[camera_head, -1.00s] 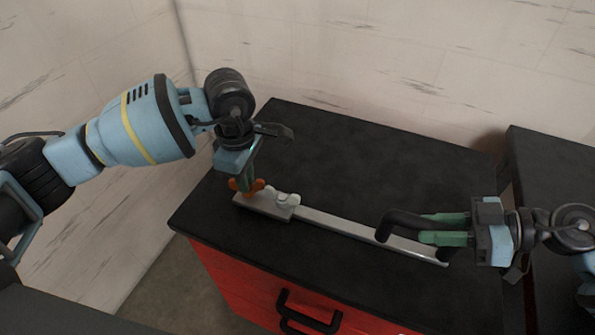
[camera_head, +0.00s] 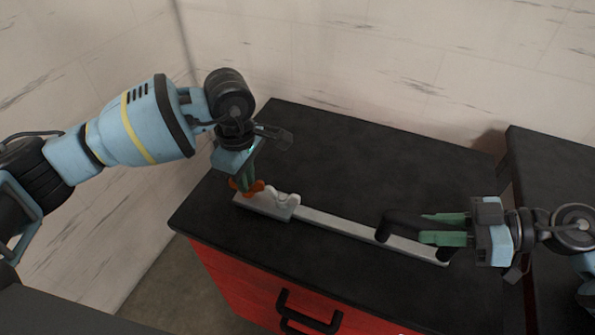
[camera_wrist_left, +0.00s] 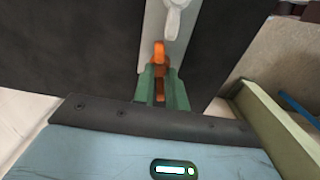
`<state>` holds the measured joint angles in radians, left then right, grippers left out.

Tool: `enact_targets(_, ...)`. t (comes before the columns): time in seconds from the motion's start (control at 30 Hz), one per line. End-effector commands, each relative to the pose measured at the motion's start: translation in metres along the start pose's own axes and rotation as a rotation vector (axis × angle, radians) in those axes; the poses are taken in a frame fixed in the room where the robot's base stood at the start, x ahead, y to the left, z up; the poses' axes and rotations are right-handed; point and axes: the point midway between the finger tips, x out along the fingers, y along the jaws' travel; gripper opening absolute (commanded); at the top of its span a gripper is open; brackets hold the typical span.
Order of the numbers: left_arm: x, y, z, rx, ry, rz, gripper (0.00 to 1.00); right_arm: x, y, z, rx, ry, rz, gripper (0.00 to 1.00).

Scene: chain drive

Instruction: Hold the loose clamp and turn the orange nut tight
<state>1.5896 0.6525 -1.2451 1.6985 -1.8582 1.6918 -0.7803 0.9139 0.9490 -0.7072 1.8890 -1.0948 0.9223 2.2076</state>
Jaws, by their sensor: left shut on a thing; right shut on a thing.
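The orange nut (camera_head: 257,187) is a lobed knob at the left end of a pale grey bar (camera_head: 335,223). My left gripper (camera_head: 246,181) points down and is shut on the orange nut; in the left wrist view the nut (camera_wrist_left: 159,55) shows between the green fingers (camera_wrist_left: 161,85). A black bent handle (camera_head: 403,221) sits along the bar's right part, apparently the loose clamp. My right gripper (camera_head: 443,230) is shut on this handle from the right. The fingers hide part of it.
A white lobed knob (camera_head: 284,200) sits beside the orange nut, also in the left wrist view (camera_wrist_left: 174,18). The black tabletop (camera_head: 350,160) behind the bar is clear. A red drawer front with a black handle (camera_head: 308,315) is below the front edge.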

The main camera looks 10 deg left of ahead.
Motion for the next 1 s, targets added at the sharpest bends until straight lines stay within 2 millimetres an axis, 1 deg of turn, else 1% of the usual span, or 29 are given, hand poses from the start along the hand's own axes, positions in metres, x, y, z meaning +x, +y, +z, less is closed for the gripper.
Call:
enact_targets(0.03, -0.0004, 0.0003, -0.0020, 0.002, 0.004, 0.000, 0.00, -0.0004, 0.0006, 0.0021, 0.002, -0.004, 0.001, 0.00)
enact_targets(1.0, -0.0005, 0.0004, -0.0019, 0.082, 0.003, 0.001, 0.00, -0.0004, 0.0005, 0.0021, 0.003, -0.004, 0.001, 0.00)
